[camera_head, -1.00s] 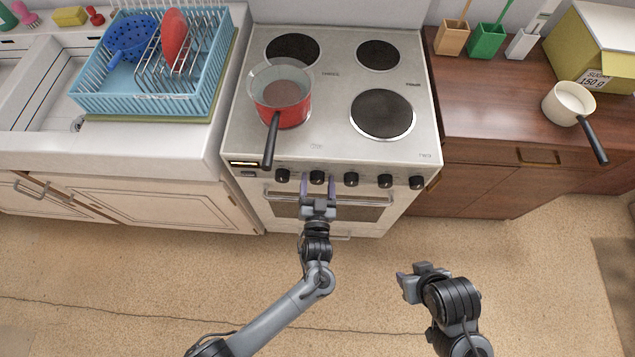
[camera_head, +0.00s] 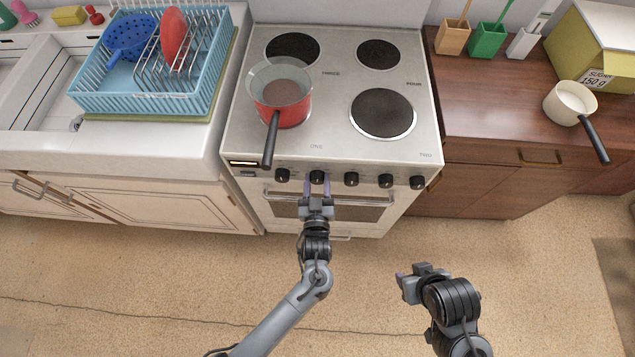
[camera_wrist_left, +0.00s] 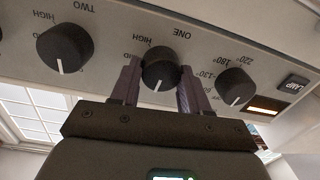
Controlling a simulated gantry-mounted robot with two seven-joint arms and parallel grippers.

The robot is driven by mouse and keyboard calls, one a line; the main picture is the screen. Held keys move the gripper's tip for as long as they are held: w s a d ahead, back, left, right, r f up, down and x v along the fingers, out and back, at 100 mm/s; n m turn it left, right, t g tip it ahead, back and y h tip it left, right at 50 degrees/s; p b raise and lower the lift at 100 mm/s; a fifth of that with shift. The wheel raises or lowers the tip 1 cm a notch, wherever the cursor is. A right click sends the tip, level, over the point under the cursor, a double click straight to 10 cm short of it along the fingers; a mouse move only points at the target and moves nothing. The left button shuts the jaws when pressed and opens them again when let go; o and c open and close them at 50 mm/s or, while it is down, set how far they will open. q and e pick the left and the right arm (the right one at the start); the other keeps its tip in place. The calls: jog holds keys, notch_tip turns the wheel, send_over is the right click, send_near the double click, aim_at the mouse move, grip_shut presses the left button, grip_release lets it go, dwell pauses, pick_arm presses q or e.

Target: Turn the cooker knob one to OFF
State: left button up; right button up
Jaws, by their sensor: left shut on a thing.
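Cooker knob one (camera_head: 317,177) is the second black knob from the left on the cooker's front panel. In the left wrist view, knob one (camera_wrist_left: 160,66) sits under the label "ONE", and its white mark points down and slightly left. My left gripper (camera_head: 317,187) is shut on it, with one purple finger on each side; the fingers (camera_wrist_left: 158,85) also show in the wrist view. My right gripper (camera_head: 408,282) hangs over the floor, away from the cooker; its finger opening is unclear.
The temperature knob (camera_wrist_left: 236,87) and knob two (camera_wrist_left: 65,48) flank the held knob closely. A red pot (camera_head: 283,105) stands on the front left of the hob (camera_head: 335,75), its black handle (camera_head: 270,140) reaching over the front edge. An oven handle (camera_head: 360,202) runs below the knobs.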

pick_arm(q)
jog(key=shift+n, duration=0.6)
jog(key=o, duration=1.1)
jog(key=shift+c, duration=0.2)
jog(key=shift+s, duration=0.1)
jog(key=s+p, duration=0.1)
jog(key=s, duration=0.9)
jog(key=shift+s+a+p, duration=0.15)
jog(key=shift+s+p, duration=0.2)
jog(key=shift+p, duration=0.05)
jog(key=shift+r, duration=0.1)
